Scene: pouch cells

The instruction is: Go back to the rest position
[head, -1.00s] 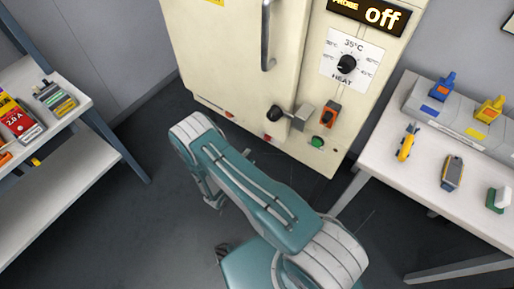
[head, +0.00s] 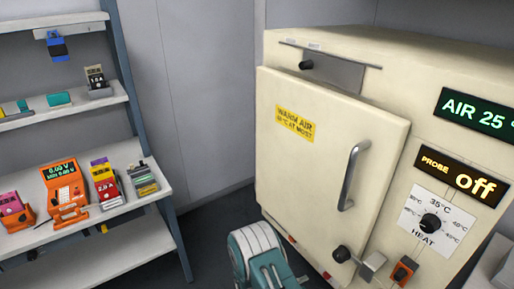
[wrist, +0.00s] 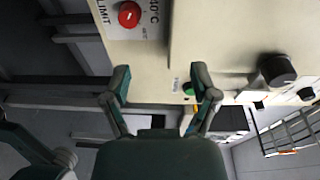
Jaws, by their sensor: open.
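My gripper (wrist: 158,82) shows in the wrist view with its two fingers spread apart and nothing between them. It is in front of the lower part of the cream oven cabinet (wrist: 200,50), near a green button (wrist: 188,88). In the head view only part of my teal and white arm (head: 258,255) shows at the bottom, in front of the cabinet (head: 330,150); the gripper itself is not seen there. The cabinet door looks shut. Its displays (head: 462,178) read "AIR 25" and "PROBE off".
A shelf rack (head: 110,215) at the left holds an orange meter (head: 64,190) and several small devices. A corner of a bench (head: 490,265) shows at the lower right.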

